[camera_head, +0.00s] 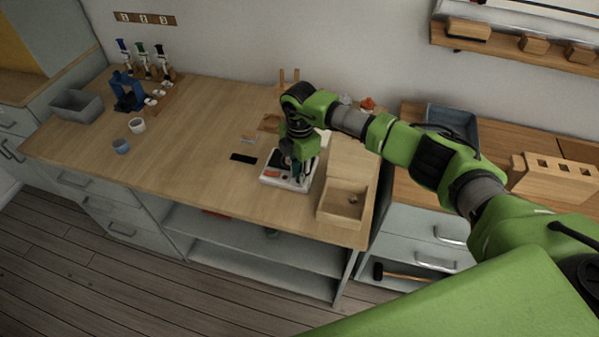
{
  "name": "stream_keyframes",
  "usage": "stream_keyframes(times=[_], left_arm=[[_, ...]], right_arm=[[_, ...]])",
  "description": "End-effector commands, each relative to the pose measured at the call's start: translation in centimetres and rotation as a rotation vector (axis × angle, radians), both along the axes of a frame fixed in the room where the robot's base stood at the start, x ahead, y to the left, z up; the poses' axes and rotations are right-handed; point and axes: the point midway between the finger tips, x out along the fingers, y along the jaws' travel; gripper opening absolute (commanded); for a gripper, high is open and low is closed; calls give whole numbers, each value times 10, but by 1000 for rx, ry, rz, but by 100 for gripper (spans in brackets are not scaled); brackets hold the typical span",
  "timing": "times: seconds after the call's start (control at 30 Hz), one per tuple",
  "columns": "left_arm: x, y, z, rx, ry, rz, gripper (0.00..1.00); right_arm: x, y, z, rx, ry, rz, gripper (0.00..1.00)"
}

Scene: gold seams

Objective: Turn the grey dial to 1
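The grey dial cannot be made out; the gripper hides the middle of the device. Whether the fingers are open or shut, or touch the dial, is too small to tell. My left gripper is not in view.
An open wooden box (343,203) stands just right of the device. A black flat piece (243,158) lies to its left. The bench's front middle is clear.

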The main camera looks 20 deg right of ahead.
Motion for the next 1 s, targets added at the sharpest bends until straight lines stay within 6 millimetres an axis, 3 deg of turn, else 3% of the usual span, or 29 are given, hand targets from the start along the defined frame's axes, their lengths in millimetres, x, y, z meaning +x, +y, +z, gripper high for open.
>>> stream_keyframes(times=[0.03,0.1,0.13,0.57,1.0], left_arm=[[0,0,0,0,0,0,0],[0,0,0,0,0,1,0],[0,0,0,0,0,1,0],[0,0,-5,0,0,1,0],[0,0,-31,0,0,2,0]], right_arm=[[0,0,0,0,0,0,21],[0,0,0,0,0,0,3],[0,0,0,0,0,0,0],[1,1,0,1,-2,51,0],[1,0,-2,1,-3,385,0]])
